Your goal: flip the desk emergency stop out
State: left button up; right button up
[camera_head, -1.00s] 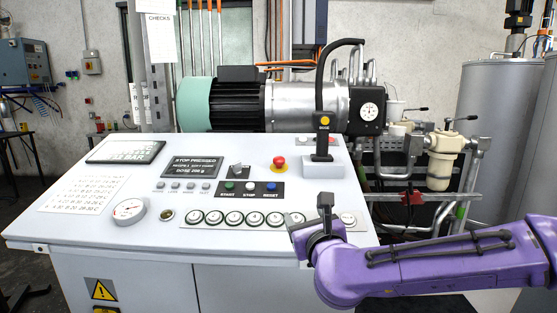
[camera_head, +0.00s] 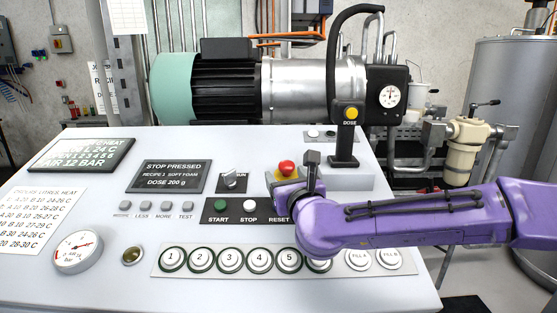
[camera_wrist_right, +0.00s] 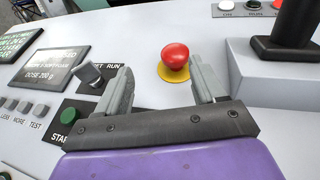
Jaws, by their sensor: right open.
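The emergency stop is a red mushroom button (camera_head: 286,168) on a yellow disc, on the sloping desk panel left of the dose lever's base. In the right wrist view the red button (camera_wrist_right: 175,56) sits beyond my fingertips, between their lines and nearer the right finger. My right gripper (camera_head: 296,176) is open and empty, close in front of the button; its two grey fingers (camera_wrist_right: 160,84) stand wide apart. In the head view the gripper partly covers the yellow disc and the reset button. The display (camera_head: 168,177) reads STOP PRESSED. My left gripper is out of view.
The black dose lever (camera_head: 343,140) rises from a raised block (camera_head: 348,178) just right of the button. A setup/run selector knob (camera_head: 233,179) and the start button (camera_head: 221,205) lie left. Several numbered round buttons (camera_head: 229,260) line the front.

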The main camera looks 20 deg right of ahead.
aim_at(286, 164)
jog(key=shift+h, duration=0.3)
jog(key=w+d, duration=0.1)
jog(key=w, duration=0.1)
jog(key=w+d+p, duration=0.1)
jog(key=w, duration=0.2)
jog(key=w+p, duration=0.1)
jog(key=w, duration=0.1)
jog(key=shift+w+d, duration=0.3)
jog(key=shift+d, duration=0.1)
jog(key=shift+w+a, duration=0.15)
jog(key=shift+a+r, duration=0.1)
jog(key=c, duration=0.7)
grip_shut()
jog(key=shift+s+r, duration=0.2)
jog(key=shift+r, duration=0.4)
jog(key=o, duration=0.7)
grip_release()
jog(key=shift+r, duration=0.1)
jog(key=shift+s, duration=0.15)
